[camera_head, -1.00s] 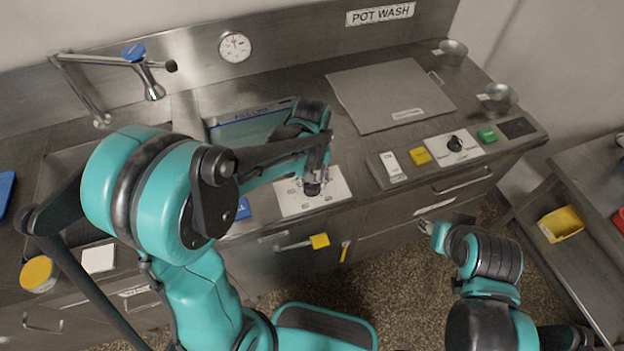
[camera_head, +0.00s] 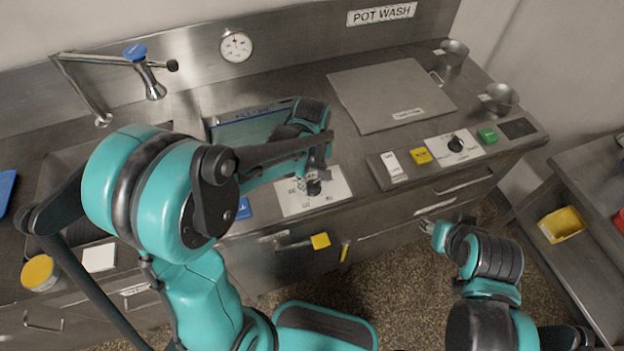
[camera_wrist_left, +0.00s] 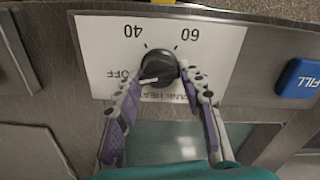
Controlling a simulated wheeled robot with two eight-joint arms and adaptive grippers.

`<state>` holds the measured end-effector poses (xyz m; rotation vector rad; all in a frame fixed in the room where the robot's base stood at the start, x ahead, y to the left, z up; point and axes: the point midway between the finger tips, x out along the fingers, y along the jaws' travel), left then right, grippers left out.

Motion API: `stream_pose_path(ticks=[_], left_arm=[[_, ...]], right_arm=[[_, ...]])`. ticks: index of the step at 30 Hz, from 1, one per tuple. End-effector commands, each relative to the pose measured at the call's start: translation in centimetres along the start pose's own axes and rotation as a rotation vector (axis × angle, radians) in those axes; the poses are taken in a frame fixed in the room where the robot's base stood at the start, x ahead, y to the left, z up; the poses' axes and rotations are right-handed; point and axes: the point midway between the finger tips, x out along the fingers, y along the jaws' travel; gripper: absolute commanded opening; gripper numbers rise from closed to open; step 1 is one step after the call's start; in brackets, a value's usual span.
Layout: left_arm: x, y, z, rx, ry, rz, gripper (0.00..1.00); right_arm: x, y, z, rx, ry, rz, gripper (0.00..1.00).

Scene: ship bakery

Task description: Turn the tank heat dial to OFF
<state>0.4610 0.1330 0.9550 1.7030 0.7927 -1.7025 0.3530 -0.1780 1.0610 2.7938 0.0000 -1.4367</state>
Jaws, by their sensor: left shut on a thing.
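The tank heat dial (camera_wrist_left: 158,67) is a round black knob on a white plate (camera_wrist_left: 90,50) marked OFF, 40 and 60. Its pale pointer mark is at the lower left, toward the OFF lettering. My left gripper (camera_wrist_left: 162,88) is shut on the dial, one finger on each side. In the head view the dial (camera_head: 313,188) shows just below the left gripper (camera_head: 316,176), on its white plate (camera_head: 338,184) at the counter's front edge. My right gripper (camera_head: 428,226) hangs in front of the counter, away from the dial; its jaw opening is unclear.
A blue FILL button (camera_wrist_left: 300,78) lies beside the plate. A second black dial (camera_head: 455,144), a yellow button (camera_head: 421,156) and a green button (camera_head: 488,135) sit further right. A yellow-ended handle (camera_head: 320,241) projects below the counter edge. A sink (camera_head: 245,132) lies behind my arm.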

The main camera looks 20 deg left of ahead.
Motion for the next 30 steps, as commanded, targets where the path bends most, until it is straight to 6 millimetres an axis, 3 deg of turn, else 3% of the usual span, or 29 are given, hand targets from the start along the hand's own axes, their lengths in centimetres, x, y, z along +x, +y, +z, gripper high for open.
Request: stream_pose_path(ticks=[7,8,9,10,21,26,30], left_arm=[[0.0,0.0,0.0,-0.001,-0.001,0.0,0.1],[0.0,0.0,0.0,-0.001,-0.001,0.0,0.47],[0.0,0.0,0.0,-0.001,-0.001,0.0,0.58],[0.0,0.0,0.0,-0.001,-0.001,0.0,0.6],[-0.5,0.0,0.0,0.0,0.0,0.0,0.6],[-3.1,0.0,0.0,0.0,0.0,0.0,0.6],[-6.3,-0.1,0.0,0.0,0.0,0.0,0.6]], right_arm=[[0.0,0.0,0.0,0.0,0.0,0.0,0.4],[0.0,0.0,0.0,0.0,0.0,0.0,0.4],[0.0,0.0,0.0,0.0,0.0,0.0,0.4],[0.0,0.0,0.0,0.0,0.0,0.0,0.4],[0.0,0.0,0.0,0.0,0.0,0.0,0.4],[0.0,0.0,0.0,0.0,0.0,0.0,0.4],[0.0,0.0,0.0,0.0,0.0,0.0,0.4]])
